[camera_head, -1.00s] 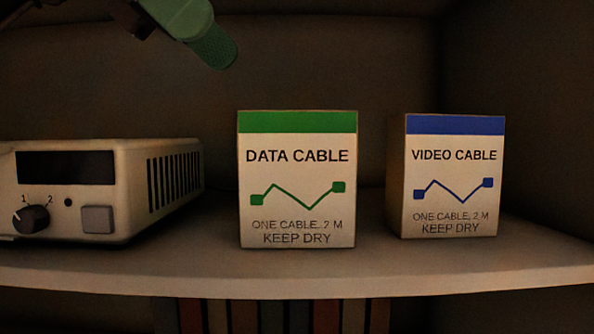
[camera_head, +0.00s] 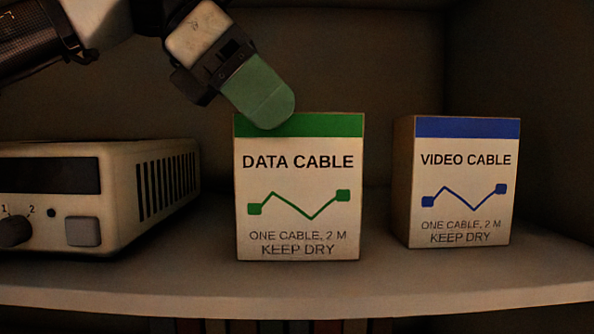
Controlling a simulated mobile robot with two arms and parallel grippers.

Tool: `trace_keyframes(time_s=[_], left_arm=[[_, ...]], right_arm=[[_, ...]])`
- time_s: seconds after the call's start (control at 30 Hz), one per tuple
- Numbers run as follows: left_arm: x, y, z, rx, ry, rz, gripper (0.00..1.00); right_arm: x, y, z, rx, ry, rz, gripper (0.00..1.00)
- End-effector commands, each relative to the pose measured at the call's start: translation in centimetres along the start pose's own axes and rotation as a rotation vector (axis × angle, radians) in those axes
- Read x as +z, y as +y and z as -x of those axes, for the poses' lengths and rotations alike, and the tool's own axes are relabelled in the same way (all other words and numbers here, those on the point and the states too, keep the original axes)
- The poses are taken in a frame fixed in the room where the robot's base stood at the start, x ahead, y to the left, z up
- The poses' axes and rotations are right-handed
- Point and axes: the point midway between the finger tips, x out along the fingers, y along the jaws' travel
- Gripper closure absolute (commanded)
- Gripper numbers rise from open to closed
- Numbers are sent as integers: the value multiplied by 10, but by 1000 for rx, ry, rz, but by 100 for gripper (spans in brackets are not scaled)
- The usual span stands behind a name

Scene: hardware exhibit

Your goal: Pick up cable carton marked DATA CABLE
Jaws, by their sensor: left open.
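The cable carton marked DATA CABLE (camera_head: 300,210), white with a green top band, stands upright on the shelf in the middle of the head view. My left gripper (camera_head: 262,95) comes in from the upper left with its green finger pointing down and right. The fingertip overlaps the carton's top left edge in the picture, in front of the green band; I cannot tell whether it touches. The gripper is open and holds nothing; only one finger shows clearly. My right gripper is not in view.
A carton marked VIDEO CABLE (camera_head: 463,200) with a blue band stands to the right, with a gap between. A beige device (camera_head: 110,200) with a knob and vents is at the left. The shelf's front edge (camera_head: 300,300) runs below. Dark walls close the back and right.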

Motion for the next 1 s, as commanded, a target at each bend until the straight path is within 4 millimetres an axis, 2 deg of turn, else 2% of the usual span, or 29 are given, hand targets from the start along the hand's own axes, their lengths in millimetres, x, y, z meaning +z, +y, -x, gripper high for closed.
trace_keyframes(time_s=[0.13,0.4,0.47,0.9,1.0], left_arm=[[1,0,-14,0,1,-1,4],[0,0,-18,0,-1,-1,4],[0,0,-18,0,-1,-1,12],[0,0,-18,0,-1,-1,79],[1,0,-18,1,-3,-1,80]], right_arm=[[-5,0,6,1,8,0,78],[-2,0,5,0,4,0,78],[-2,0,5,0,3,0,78],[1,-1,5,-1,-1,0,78],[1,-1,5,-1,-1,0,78]])
